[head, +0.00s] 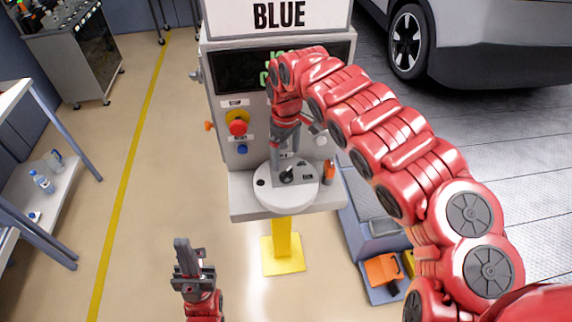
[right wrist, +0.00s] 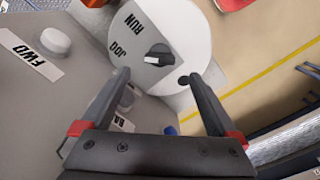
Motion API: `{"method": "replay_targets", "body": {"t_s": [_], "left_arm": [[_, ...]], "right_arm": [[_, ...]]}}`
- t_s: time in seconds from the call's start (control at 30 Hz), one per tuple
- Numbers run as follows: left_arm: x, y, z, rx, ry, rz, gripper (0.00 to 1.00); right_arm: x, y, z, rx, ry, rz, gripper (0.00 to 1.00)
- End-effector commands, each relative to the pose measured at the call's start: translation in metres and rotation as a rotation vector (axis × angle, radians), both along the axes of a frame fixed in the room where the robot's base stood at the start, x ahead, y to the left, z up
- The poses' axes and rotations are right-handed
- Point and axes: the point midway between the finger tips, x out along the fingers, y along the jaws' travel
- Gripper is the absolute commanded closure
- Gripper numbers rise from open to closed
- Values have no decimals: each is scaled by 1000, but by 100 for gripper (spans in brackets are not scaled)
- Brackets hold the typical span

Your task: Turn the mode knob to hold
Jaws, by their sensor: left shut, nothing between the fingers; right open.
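The black mode knob (head: 287,175) stands on a round white dial plate (head: 285,196) on the machine's shelf. In the right wrist view the knob (right wrist: 158,55) has a white mark at its left end, on the side of the JOG label; RUN is printed above JOG. I see no HOLD label. My right gripper (head: 284,165) points down over the dial. In the right wrist view its open fingers (right wrist: 155,78) reach toward the knob, one to each side, with nothing between them. Contact cannot be told. My left gripper (head: 188,250) is shut and empty, low and away from the machine.
The machine's front has a red button (head: 238,126) on yellow, a blue button (head: 242,149) and a white button (head: 320,140). My right arm covers part of the screen. A small orange item (head: 329,171) is right of the dial. Floor is clear around my left gripper.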

Motion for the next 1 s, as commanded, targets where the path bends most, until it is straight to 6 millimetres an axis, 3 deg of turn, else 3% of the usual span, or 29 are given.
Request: {"method": "replay_targets", "body": {"t_s": [0.17,0.33,0.77,1.0], "left_arm": [[0,0,9,0,0,0,100],[0,0,15,0,0,0,100],[0,0,16,0,0,0,100],[0,0,16,0,0,0,100]], "right_arm": [[-3,1,-36,-1,9,2,5],[-2,1,-55,2,4,3,5],[0,0,-65,-1,-1,1,5],[0,0,-65,-1,0,1,45]]}}
